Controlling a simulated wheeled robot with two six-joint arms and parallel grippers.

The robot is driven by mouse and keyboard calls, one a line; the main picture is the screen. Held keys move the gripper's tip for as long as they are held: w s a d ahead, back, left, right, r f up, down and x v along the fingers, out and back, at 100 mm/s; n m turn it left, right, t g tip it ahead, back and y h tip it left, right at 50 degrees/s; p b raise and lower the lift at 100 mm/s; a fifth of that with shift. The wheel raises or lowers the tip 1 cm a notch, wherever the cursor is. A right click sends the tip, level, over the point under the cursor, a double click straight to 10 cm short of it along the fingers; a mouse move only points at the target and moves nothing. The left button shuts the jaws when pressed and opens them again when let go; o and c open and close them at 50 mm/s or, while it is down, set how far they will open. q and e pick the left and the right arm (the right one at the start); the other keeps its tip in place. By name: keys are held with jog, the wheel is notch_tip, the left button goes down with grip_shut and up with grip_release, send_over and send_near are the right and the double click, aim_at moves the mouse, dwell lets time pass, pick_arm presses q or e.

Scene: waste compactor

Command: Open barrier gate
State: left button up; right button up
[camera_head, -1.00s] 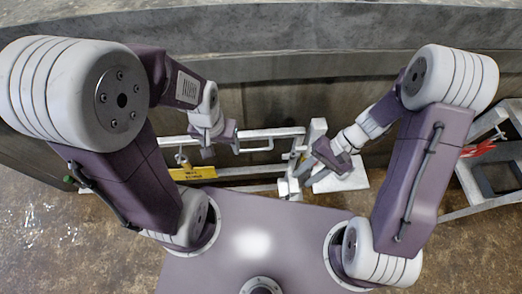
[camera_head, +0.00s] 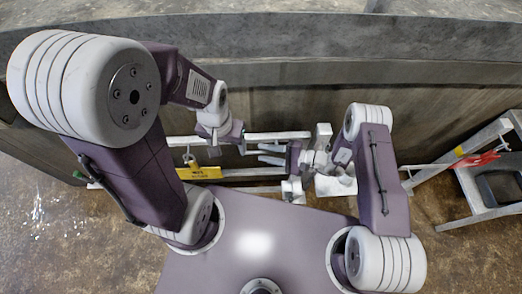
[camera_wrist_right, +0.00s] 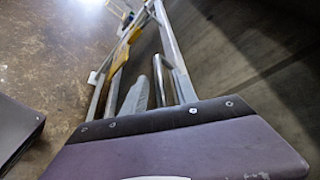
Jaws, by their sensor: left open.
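The barrier gate is a white metal frame with a top rail (camera_head: 280,135) and a yellow sign (camera_head: 200,173) with dark lettering. It stands between me and the dark wall. It also shows in the right wrist view, with its yellow part (camera_wrist_right: 127,45) at the top. A white post (camera_head: 322,132) stands at the gate's right end. My left gripper (camera_head: 228,152) is open, pointing down over the top rail; contact cannot be told. My right gripper (camera_head: 270,154) points left beside the post, its two fingers apart. Whether anything lies between them is unclear.
A grey metal frame (camera_head: 480,196) with a red clamp-like item (camera_head: 482,160) stands at the right. The concrete wall (camera_head: 300,75) runs across behind the gate. The wet brown floor (camera_head: 45,215) is open at the left.

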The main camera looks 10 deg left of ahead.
jog(key=shift+x, duration=1)
grip_shut()
dwell(0.7)
